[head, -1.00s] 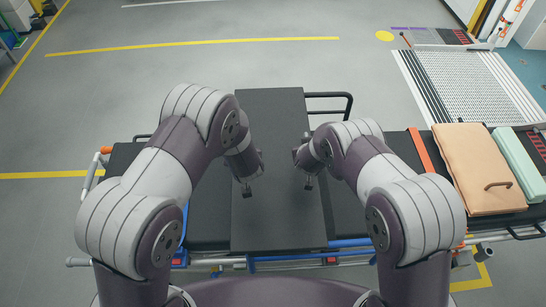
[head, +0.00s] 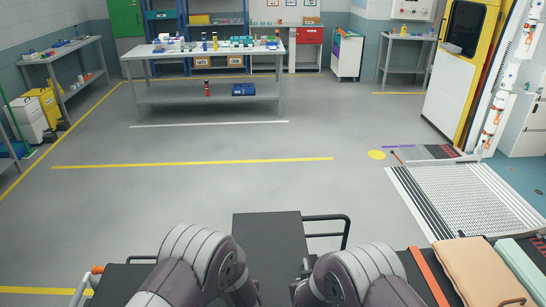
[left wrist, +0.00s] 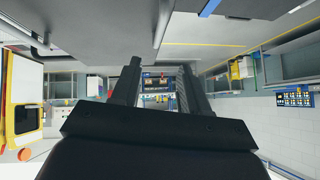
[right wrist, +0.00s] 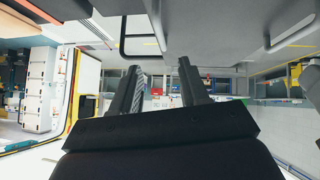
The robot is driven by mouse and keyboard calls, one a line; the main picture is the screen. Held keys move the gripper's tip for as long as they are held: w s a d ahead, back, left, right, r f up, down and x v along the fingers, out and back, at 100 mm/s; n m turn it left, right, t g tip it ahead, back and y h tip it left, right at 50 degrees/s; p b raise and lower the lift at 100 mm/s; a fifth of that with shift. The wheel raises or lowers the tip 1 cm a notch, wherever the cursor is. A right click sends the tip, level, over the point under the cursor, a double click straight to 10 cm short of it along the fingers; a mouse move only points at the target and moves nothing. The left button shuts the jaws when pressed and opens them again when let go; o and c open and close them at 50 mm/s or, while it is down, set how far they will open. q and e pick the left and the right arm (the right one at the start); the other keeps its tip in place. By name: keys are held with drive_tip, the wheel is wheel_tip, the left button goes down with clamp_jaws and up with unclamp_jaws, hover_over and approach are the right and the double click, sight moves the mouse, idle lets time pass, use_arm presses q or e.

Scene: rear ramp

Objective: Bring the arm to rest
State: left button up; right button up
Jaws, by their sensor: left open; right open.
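My left gripper (left wrist: 160,80) shows in the left wrist view with its two fingers apart and nothing between them. My right gripper (right wrist: 158,82) shows in the right wrist view, also open and empty. In the head view both arms are bent in front of me, over the stretcher, and the grippers themselves are hidden or below the picture. A dark flat board (head: 267,240) lies across the stretcher between the arms.
A peach case (head: 482,270) and a pale green case (head: 522,262) lie on the stretcher at the right. The floor ahead is clear up to a workbench (head: 205,95). A ramp plate (head: 470,200) lies at the right.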

use_arm(q)
drive_tip(key=s+d+f+g+h+b, duration=0.1)
drive_tip(key=s+g+h, duration=0.15)
drive_tip(key=s, duration=0.25)
drive_tip(key=s+d+f+g+h, duration=0.1)
drive_tip(key=s+g, duration=0.2)
drive_tip(key=s, duration=0.2)
use_arm(e)
drive_tip(key=s+a+f+g+y, duration=0.15)
drive_tip(key=s+g, duration=0.35)
drive_tip(key=s, duration=0.5)
use_arm(q)
drive_tip(key=s+a+r+g+y+b, duration=0.1)
drive_tip(key=s+a+r+b, duration=0.4)
drive_tip(key=s+a+r, duration=0.5)
drive_tip(key=s+r+g, duration=0.1)
drive_tip(key=s, duration=0.2)
use_arm(e)
drive_tip(key=s+d+r+m+g, duration=0.1)
drive_tip(key=s+d+r+g, duration=0.1)
drive_tip(key=s+d+r, duration=0.8)
drive_tip(key=s, duration=0.3)
drive_tip(key=shift+d+r+g, duration=0.15)
drive_tip(key=shift+r+g, duration=0.15)
drive_tip(key=shift+g, duration=0.1)
drive_tip(key=shift+w, duration=0.1)
